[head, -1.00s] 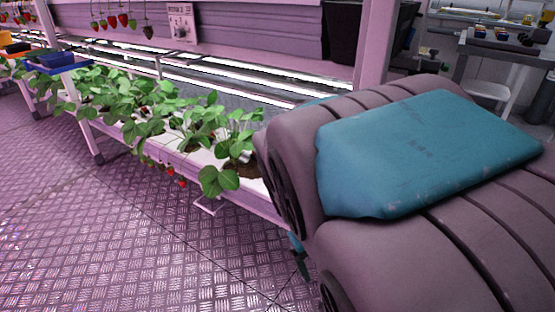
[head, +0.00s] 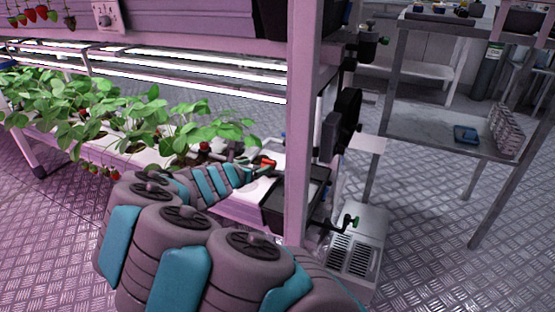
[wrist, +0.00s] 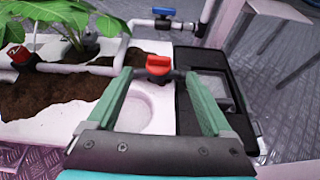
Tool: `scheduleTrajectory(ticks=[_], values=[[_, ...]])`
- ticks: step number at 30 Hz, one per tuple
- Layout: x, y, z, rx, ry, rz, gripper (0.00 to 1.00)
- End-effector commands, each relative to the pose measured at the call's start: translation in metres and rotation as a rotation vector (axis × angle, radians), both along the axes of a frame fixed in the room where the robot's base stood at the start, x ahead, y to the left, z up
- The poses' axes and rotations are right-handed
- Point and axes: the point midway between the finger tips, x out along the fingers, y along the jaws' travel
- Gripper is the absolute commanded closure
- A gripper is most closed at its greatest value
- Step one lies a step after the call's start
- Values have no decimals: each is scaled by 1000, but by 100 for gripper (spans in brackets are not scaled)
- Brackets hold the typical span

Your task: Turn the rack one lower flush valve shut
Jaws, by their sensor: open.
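A valve with a red handle (wrist: 158,65) sits on a pale pipe at the rack's lower trough end. It also shows in the head view (head: 267,162). I see no label marking it as the flush valve. My gripper (wrist: 157,77) is open, its two green fingers on either side of the red handle in the picture, with gaps on both sides. I cannot tell whether the fingertips reach around it. In the head view my gripper (head: 252,170) is small, at the end of my arm by the trough end. A blue-handled valve (wrist: 163,13) is farther back on the pipe.
A dark open box (wrist: 212,110) stands right of the red handle. A rack post (head: 298,130) rises close to my gripper. Strawberry plants (head: 130,125) fill the trough to the left. Another red-topped fitting (wrist: 19,55) is among them. A grey shelf (head: 440,130) stands to the right.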

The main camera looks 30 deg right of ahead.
Motion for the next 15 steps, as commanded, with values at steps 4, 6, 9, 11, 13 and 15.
scheduleTrajectory(ticks=[4,6,9,11,13,15], values=[[6,-6,-5,-8,9,7,15],[10,-12,-8,-6,8,6,15],[17,-21,-13,-5,8,5,15],[22,-28,-17,-4,6,3,15],[26,-35,-20,-3,6,2,15],[31,-41,-22,-3,4,2,15]])
